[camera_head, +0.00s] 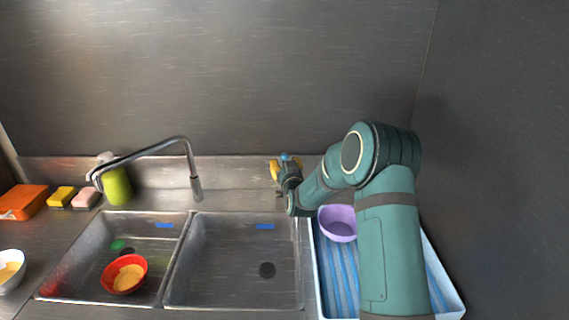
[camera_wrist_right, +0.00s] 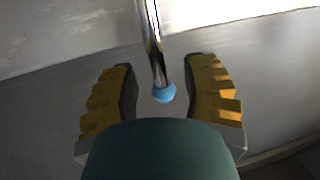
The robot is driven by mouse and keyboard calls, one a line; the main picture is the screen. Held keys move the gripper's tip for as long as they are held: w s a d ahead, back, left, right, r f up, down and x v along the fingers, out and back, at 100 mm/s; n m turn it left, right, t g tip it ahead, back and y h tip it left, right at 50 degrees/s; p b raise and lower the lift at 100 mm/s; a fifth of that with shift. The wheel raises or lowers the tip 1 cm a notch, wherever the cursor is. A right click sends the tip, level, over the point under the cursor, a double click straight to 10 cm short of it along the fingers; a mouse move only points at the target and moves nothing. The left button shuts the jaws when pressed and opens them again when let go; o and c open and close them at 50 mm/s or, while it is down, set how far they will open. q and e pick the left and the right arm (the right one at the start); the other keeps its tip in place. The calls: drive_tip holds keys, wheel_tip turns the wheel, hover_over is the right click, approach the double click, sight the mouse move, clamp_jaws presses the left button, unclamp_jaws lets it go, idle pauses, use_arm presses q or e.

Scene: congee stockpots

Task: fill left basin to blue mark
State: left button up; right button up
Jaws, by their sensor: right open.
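The left basin (camera_head: 92,246) has a blue mark (camera_head: 165,226) high on its back wall. In it are a red bowl (camera_head: 106,281) with yellowish contents, a dark drain (camera_head: 128,251) and a small green round thing (camera_head: 117,245) beside the drain. I make out no water there. The tap (camera_head: 186,146) arches left, its spout end in front of the green bottle. My right gripper (camera_head: 287,166) is at the counter behind the right basin. In the wrist view its fingers (camera_wrist_right: 160,88) are open on both sides of a metal lever with a blue tip (camera_wrist_right: 163,94). My left gripper is out of view.
The right basin (camera_head: 215,265) is empty, with its own blue mark (camera_head: 265,227) and drain. A purple bowl (camera_head: 338,224) sits in the white-rimmed tray (camera_head: 315,262) under my right arm. Sponges (camera_head: 62,196), a green bottle (camera_head: 118,186) and an orange box (camera_head: 24,201) stand at left.

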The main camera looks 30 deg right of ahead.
drive_tip(key=shift+w+d, duration=0.2)
drive_tip(key=shift+w, duration=0.3)
clamp_jaws()
